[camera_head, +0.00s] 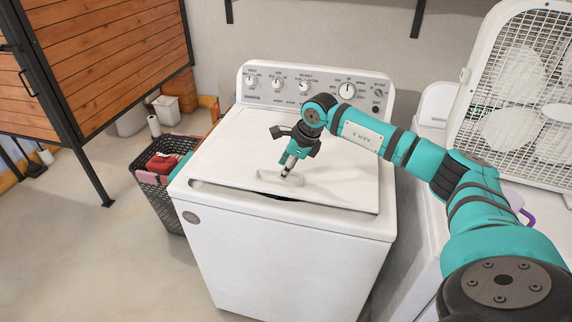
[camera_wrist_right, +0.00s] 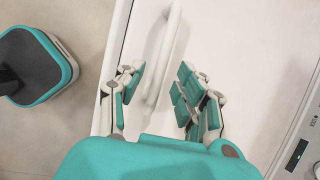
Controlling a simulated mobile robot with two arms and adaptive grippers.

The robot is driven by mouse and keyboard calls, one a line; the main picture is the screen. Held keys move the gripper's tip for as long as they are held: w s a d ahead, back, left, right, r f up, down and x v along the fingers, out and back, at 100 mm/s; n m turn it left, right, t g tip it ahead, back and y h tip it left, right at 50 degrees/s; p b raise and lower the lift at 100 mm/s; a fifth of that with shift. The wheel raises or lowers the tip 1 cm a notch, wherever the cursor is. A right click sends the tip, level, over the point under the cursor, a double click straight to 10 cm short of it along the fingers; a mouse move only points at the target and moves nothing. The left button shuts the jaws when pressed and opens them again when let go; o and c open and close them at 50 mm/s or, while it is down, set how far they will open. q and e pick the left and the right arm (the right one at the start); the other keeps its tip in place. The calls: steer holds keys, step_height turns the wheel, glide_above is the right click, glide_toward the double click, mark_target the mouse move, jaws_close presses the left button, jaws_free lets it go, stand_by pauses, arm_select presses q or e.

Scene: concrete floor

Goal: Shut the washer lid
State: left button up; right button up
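The white washer (camera_head: 285,255) stands in the middle of the head view. Its lid (camera_head: 235,150) lies nearly flat over the top, with a narrow dark gap showing under its front edge. My right gripper (camera_head: 288,170) points down over the front middle of the lid. In the wrist view, the fingers of my right gripper (camera_wrist_right: 163,92) are apart. A white raised curved strip (camera_wrist_right: 163,65) on the lid side runs between them; I cannot tell whether they touch it. My left gripper is not in view.
A control panel (camera_head: 315,88) with knobs rises behind the lid. A dark basket (camera_head: 158,190) with red cloth stands left of the washer. A white box fan (camera_head: 520,90) is at the right. A wooden-panelled unit (camera_head: 95,55) stands at the far left. The front left floor is clear.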

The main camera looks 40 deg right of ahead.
steer(key=shift+f, duration=0.15)
steer(key=shift+c, duration=0.2)
jaws_close()
